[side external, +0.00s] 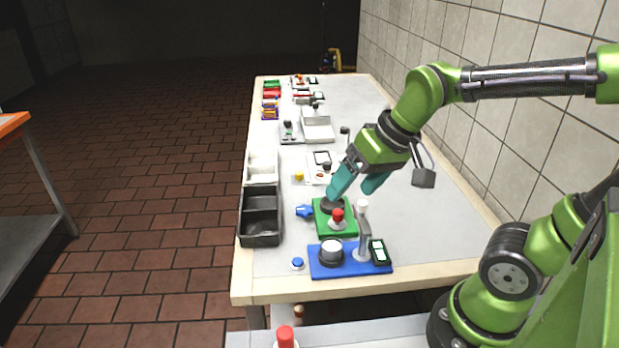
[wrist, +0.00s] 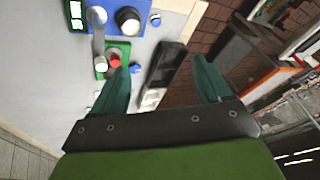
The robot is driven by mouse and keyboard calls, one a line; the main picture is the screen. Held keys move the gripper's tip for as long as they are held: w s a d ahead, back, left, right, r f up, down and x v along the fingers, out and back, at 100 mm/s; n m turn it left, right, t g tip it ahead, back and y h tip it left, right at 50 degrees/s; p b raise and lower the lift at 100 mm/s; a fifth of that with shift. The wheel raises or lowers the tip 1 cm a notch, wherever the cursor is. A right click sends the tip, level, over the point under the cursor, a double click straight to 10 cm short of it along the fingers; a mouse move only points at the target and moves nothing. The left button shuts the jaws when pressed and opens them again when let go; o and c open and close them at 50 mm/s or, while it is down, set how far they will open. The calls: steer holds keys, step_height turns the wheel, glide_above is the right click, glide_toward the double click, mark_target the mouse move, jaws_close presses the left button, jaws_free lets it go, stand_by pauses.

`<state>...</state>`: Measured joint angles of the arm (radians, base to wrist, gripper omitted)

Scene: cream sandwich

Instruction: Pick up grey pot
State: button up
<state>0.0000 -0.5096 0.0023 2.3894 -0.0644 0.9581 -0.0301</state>
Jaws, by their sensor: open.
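A grey, round pot-like piece with a pale top (side external: 331,250) sits upright on the blue board (side external: 323,271). It also shows near the top of the wrist view (wrist: 128,20), with dark sides. My gripper (side external: 354,190) is open and empty, with teal fingers (wrist: 162,63). It hangs above the green board, farther along the table than the grey piece and apart from it. In the wrist view the grey piece lies beyond the left fingertip. Which object the task calls the grey pot is not fully certain.
The green board (side external: 348,227) carries a red knob (side external: 337,215). A black tray (side external: 261,238) lies left. Small blue pieces lie nearby. The table's right side is clear.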

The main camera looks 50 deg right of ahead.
steer(key=w+d+f+n+g+h, duration=0.1)
steer(key=w+d+f+n+g, duration=0.15)
steer(key=w+g, duration=0.2)
steer(key=n, duration=0.1)
glide_above(332, 245)
steer(key=shift+g+h, duration=0.3)
steer(key=shift+g, duration=0.05)
steer(key=f, duration=1.1)
steer(key=shift+s+d, duration=0.1)
steer(key=shift+s, duration=0.1)
steer(key=shift+w+f, duration=0.15)
steer(key=shift+f, duration=2.65)
steer(key=shift+c, duration=0.2)
